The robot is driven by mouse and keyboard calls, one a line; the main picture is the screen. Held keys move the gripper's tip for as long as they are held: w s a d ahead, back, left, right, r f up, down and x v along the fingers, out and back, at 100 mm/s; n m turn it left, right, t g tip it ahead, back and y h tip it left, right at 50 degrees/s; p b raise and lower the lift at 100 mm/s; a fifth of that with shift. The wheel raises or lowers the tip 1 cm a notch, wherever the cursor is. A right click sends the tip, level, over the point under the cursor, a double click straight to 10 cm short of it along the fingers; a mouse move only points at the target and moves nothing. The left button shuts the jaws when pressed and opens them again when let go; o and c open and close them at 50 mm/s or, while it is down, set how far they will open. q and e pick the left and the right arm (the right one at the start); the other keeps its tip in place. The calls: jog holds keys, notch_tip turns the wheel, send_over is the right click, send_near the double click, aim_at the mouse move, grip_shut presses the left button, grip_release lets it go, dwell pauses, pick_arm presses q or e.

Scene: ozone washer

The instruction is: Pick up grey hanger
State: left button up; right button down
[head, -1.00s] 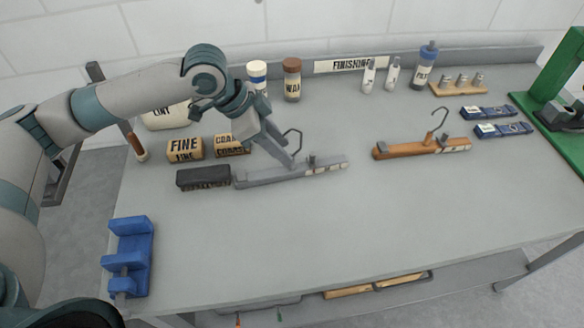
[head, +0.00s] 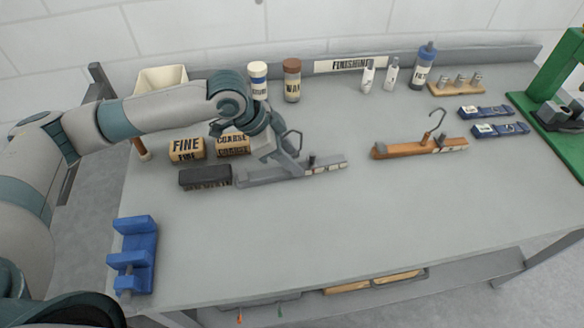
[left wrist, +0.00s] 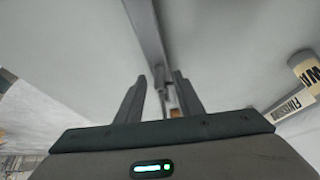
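The grey hanger (head: 326,166) lies on the workbench in the head view, with its hook (head: 294,137) standing up near its middle. My left gripper (head: 297,169) reaches down from the left to the hanger's middle, and its arm hides part of the bar. In the left wrist view, the two fingers (left wrist: 160,76) are apart, with the grey hanger (left wrist: 147,28) running up from between them. I see gaps beside the hanger's middle, so the fingers do not look closed on it. My right gripper is not in view.
A dark brush (head: 205,177) sits just left of the hanger, with FINE (head: 187,149) and COARSE (head: 233,144) blocks behind. A brown hanger (head: 392,151) lies to the right. Jars (head: 292,80) stand at the back.

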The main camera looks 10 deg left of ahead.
pick_arm(q)
grip_shut()
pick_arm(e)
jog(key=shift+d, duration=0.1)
pick_arm(q)
jog(key=shift+r, duration=0.15)
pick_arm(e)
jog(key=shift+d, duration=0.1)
